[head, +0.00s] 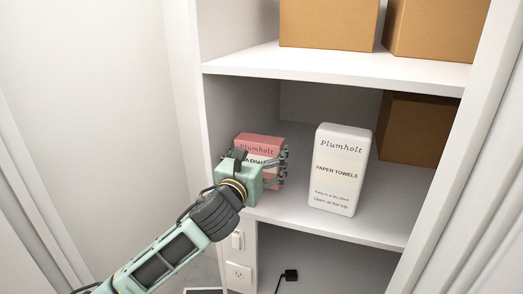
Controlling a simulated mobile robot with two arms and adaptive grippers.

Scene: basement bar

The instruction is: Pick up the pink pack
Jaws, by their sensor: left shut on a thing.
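The pink pack (262,141) stands upright at the left end of the middle shelf, with "Plumholt" printed near its top. My left gripper (262,163) is in front of it, shut on it, with fingers showing along its right side. The gripper and wrist hide most of the pack's lower front, and I cannot tell whether its base touches the shelf. My right gripper is not in view.
A white paper towels pack (338,170) stands just right of the pink pack. The middle shelf (375,226) has cardboard boxes at its back right (412,128) and on the shelf above (328,24). The cabinet's left wall is close by.

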